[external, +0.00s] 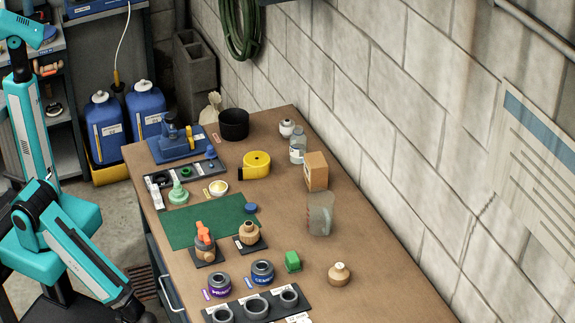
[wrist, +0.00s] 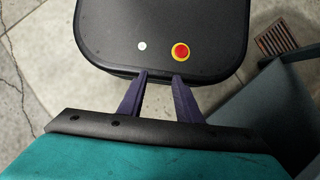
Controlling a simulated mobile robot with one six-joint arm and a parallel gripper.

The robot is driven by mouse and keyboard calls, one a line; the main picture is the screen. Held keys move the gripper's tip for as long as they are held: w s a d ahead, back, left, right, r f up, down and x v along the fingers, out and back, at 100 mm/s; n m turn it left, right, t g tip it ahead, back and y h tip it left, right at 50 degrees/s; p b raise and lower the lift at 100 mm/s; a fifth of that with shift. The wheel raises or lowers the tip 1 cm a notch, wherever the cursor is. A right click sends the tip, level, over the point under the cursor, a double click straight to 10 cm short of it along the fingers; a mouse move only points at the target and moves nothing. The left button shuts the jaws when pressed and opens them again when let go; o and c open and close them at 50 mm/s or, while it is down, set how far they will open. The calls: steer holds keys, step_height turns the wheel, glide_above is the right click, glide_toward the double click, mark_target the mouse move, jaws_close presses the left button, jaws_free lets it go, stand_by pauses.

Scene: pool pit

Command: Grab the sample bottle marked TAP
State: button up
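A clear bottle (external: 297,149) with a pale label stands upright on the bench near the wall, behind a small cardboard box. Its lettering is too small to read, so I cannot tell whether it is marked TAP. No other clear bottle stands out on the bench. My gripper (wrist: 161,77) shows two purple fingers with a gap between them in the wrist view; it is open and empty. In the external view the end of my arm is at the lower left, beside the bench and far from the bottle, and the fingers cannot be made out. The wrist view shows no bottle.
The cardboard box (external: 316,171) and a translucent beaker (external: 320,214) stand in front of the bottle. Fittings and cans fill the near bench. The right bench edge is clear.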

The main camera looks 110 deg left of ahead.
steer(key=shift+o, duration=0.5)
steer(key=o, duration=0.8)
